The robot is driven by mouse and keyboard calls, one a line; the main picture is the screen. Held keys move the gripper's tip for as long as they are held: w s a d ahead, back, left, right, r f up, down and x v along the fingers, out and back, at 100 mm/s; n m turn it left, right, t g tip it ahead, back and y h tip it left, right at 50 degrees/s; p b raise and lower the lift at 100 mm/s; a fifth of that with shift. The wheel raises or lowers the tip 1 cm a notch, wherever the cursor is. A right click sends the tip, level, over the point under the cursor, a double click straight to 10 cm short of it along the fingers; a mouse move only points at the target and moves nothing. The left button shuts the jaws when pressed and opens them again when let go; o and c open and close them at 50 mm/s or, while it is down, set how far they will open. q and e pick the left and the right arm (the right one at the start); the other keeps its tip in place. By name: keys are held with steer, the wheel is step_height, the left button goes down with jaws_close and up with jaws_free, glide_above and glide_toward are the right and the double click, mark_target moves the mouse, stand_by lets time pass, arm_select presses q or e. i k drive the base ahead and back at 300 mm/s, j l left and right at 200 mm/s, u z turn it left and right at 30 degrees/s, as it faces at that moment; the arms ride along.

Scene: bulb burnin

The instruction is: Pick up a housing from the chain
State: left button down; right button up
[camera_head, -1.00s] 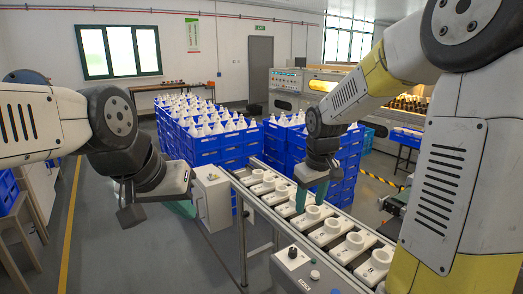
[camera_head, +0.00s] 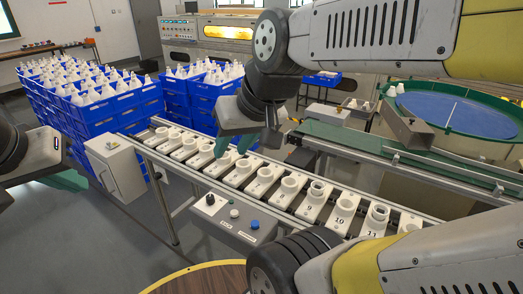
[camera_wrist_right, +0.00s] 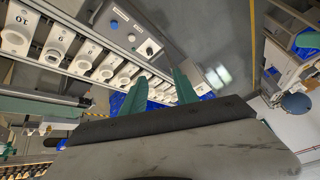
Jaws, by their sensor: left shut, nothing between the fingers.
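The chain (camera_head: 268,190) is a conveyor line of numbered white carriers with round white cups, running from upper left to lower right in the head view. The right wrist view shows the same fingers (camera_wrist_right: 158,93) spread, with carriers beyond and to the left. My left gripper (camera_head: 68,180) is shut at the left edge, away from the chain.
A control box with buttons (camera_head: 233,215) stands at the chain's near side. Blue crates (camera_head: 130,108) of white bulbs are stacked behind left. A green belt (camera_head: 400,150) runs behind the chain, and a round blue table (camera_head: 445,112) stands at right. A grey cabinet (camera_head: 115,165) stands at the chain's left end.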

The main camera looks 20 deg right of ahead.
mark_target(318, 187)
steer(key=z, duration=1.55)
steer(key=i+j+z, duration=0.15)
steer(key=j+z, duration=0.2)
steer(key=j, duration=0.5)
steer(key=j+z, duration=0.35)
steer(key=j, duration=0.5)
